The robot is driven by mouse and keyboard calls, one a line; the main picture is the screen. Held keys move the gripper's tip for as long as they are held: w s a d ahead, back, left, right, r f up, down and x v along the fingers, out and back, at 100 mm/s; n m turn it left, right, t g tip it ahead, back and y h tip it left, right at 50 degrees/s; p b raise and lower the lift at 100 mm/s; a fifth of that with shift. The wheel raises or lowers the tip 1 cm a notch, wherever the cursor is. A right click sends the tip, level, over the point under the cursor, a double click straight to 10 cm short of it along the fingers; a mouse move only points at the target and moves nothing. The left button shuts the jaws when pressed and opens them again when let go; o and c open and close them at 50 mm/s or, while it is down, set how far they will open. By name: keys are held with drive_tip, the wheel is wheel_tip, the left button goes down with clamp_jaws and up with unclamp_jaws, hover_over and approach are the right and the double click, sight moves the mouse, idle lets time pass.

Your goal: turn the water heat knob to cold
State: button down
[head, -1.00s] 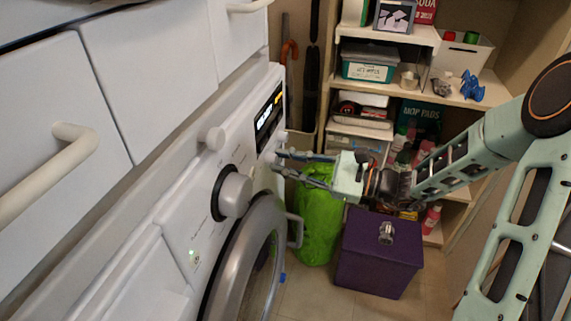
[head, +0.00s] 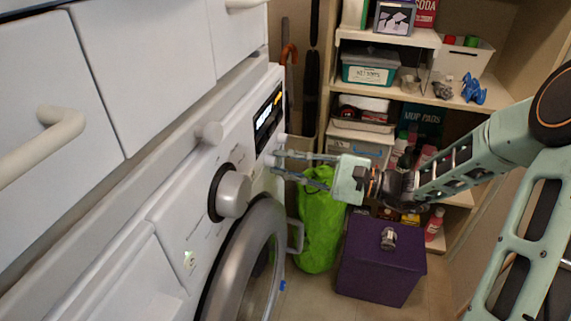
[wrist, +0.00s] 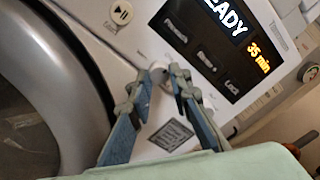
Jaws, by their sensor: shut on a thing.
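The white front of the washing machine (head: 175,225) fills the left of the head view. My gripper (head: 274,162) reaches it from the right, below the lit display (head: 268,118). In the wrist view, my gripper (wrist: 160,74) is shut with its two fingertips on either side of a small white knob (wrist: 158,76). The fingers hide much of this knob, and no heat label or pointer on it is readable.
The round door (head: 236,270) is below the panel. A green bag (head: 318,225) and a purple box (head: 380,262) stand on the floor under my arm. Shelves with containers (head: 368,68) are at the back. White drawers (head: 150,75) overhang the machine at upper left.

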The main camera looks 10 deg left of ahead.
drive_tip(key=c, duration=1.8)
unclamp_jaws()
drive_tip(key=shift+o, duration=0.2)
drive_tip(key=s+d, duration=0.2)
drive_tip(key=d, duration=1)
drive_tip(key=shift+f, duration=0.2)
drive_tip(key=shift+w, duration=0.15)
